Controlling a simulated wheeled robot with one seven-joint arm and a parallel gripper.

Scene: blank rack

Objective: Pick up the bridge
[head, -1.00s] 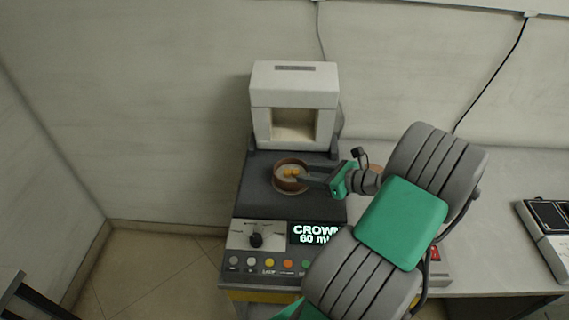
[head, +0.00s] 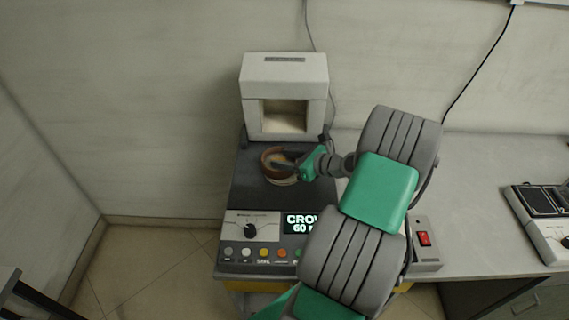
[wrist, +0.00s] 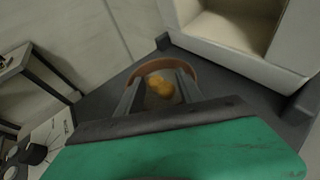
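The bridge is probably the small orange-yellow piece (wrist: 160,86), lying in a round brown-rimmed dish (head: 266,160) on the dark top of the furnace unit. In the wrist view the dish (wrist: 168,64) shows around my fingertips. My gripper (head: 281,164) reaches into the dish from the right. In the wrist view my gripper (wrist: 157,88) has its two fingers apart, one on each side of the piece. I see no clear contact between the fingers and the piece. In the head view the piece is hidden or too small to make out.
A white furnace block (head: 285,75) with an open chamber stands close behind the dish. The control panel (head: 250,231) with knob and buttons is in front. A red switch (head: 425,238) is at the right. Bare grey bench (head: 480,170) lies farther right.

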